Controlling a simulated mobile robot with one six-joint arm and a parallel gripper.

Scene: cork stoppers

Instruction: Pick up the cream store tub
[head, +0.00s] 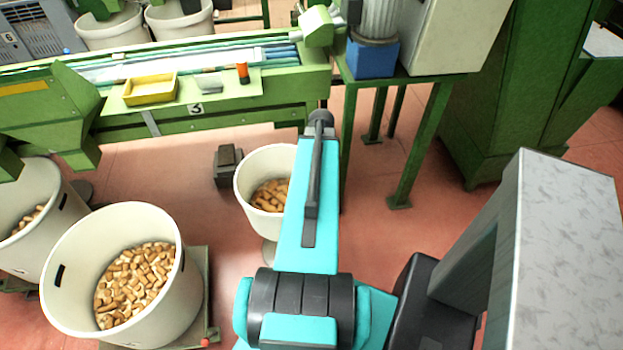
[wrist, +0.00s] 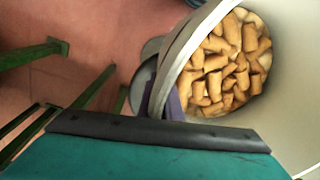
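A cream tub (head: 246,190) part-filled with corks stands in the middle of the head view, partly hidden behind my arm. In the wrist view a cream tub (wrist: 290,100) fills the right side, with corks (wrist: 225,70) inside. My gripper (wrist: 160,105) is at this tub's rim. A purplish finger shows against the inner side of the wall, and a dark part shows outside it. Whether the fingers press on the wall is not clear. My gripper is hidden behind the arm in the head view.
A larger cream tub (head: 65,300) of corks stands front left, with another tub (head: 25,250) at the left edge. A green bench (head: 230,120) with a yellow tray (head: 150,97) runs behind. A green stand (head: 430,130) is at right. Red floor is open between.

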